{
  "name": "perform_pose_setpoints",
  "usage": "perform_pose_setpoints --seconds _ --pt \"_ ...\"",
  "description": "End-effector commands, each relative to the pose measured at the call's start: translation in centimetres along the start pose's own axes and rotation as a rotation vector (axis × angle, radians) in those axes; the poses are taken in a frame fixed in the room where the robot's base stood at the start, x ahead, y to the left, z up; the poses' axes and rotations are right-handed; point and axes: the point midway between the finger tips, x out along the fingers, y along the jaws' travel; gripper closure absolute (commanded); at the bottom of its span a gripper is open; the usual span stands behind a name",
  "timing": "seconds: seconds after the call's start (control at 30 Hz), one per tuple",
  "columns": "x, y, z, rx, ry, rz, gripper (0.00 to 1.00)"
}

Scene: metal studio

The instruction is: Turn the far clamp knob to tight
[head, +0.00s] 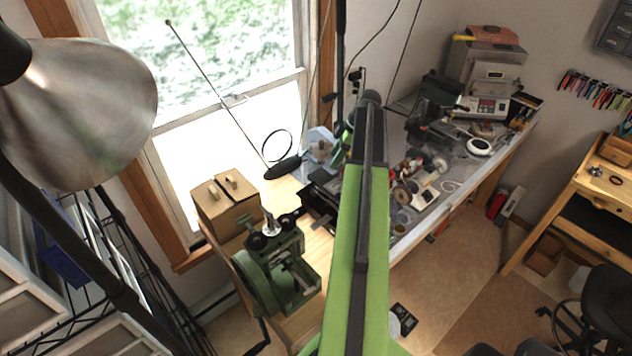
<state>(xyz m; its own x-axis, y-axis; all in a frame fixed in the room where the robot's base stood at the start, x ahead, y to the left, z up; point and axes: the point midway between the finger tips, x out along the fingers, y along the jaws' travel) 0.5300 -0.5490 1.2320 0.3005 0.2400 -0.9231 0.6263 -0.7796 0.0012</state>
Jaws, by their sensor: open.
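A green bench machine (282,272) stands on the near end of the wooden bench, left of my arm. It has a bright metal post on top (270,224) and dark round knobs on its upper side, one toward the left (257,241) and one toward the right (288,222). I cannot tell for sure which is the far clamp knob, nor how any knob is set. My green arm reaches up the middle of the view, right of the machine and apart from it in the picture. I cannot make out my gripper; the arm hides what lies behind it.
A large metal lamp shade (85,110) fills the upper left. The bench right of my arm is crowded with tools and instruments (487,105). Open floor (455,275) lies at lower right, with a black chair (606,305) beyond.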

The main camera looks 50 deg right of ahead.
Motion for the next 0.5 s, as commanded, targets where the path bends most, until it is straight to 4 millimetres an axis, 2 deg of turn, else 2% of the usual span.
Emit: perform_pose_setpoints --seconds 0.17,0.27,0.5 --pt "0.6 0.0 0.1 0.001 -0.001 0.0 0.5" --pt "1.6 0.0 0.2 0.0 -0.001 0.0 0.5" --pt "6.2 0.0 0.5 0.001 -0.001 0.0 0.5"
